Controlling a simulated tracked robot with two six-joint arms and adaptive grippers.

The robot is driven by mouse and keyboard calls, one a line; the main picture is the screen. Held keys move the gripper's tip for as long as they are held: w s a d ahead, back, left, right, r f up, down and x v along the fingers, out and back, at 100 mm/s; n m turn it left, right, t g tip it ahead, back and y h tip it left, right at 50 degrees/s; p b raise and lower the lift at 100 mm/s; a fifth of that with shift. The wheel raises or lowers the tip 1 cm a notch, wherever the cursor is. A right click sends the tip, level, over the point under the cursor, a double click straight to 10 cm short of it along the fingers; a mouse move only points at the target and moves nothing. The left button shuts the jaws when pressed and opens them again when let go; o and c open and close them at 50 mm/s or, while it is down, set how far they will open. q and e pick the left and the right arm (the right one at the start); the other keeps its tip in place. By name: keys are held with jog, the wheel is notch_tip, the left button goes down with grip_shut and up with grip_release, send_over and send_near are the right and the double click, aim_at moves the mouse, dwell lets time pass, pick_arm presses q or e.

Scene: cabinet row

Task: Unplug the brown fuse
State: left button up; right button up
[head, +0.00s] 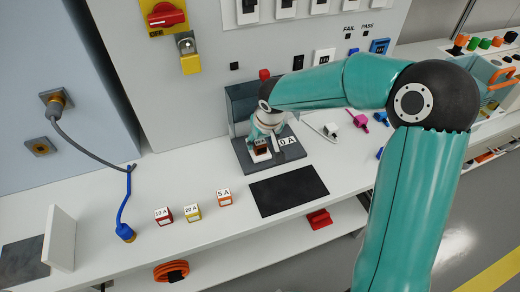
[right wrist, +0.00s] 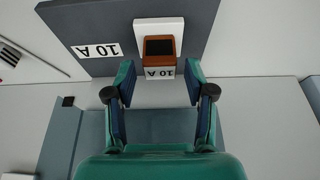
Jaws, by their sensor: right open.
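The brown fuse (right wrist: 158,50) sits in a white socket (right wrist: 170,24) on a dark grey panel (right wrist: 83,17), and its label reads 10 A. It also shows in the head view (head: 260,149), partly covered by my right gripper (head: 266,133). In the right wrist view my right gripper (right wrist: 157,85) is open, its two fingers spread on either side just short of the fuse, with a gap between them. My left gripper is not in view.
On the white counter stand a red 10 A block (head: 164,215), a yellow 20 A block (head: 192,213) and an orange 5 A block (head: 224,198). A black mat (head: 288,190) lies in front of the panel.

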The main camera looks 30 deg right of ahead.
aim_at(260, 143)
jog(key=shift+b+x, duration=0.4)
jog(key=shift+x, duration=0.45)
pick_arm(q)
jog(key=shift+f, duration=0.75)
pick_arm(e)
jog(key=shift+c, duration=0.4)
jog(key=shift+s, duration=0.1)
grip_shut()
jog(key=shift+r, duration=0.1)
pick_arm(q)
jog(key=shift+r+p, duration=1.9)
pick_arm(e)
jog(key=shift+r, duration=3)
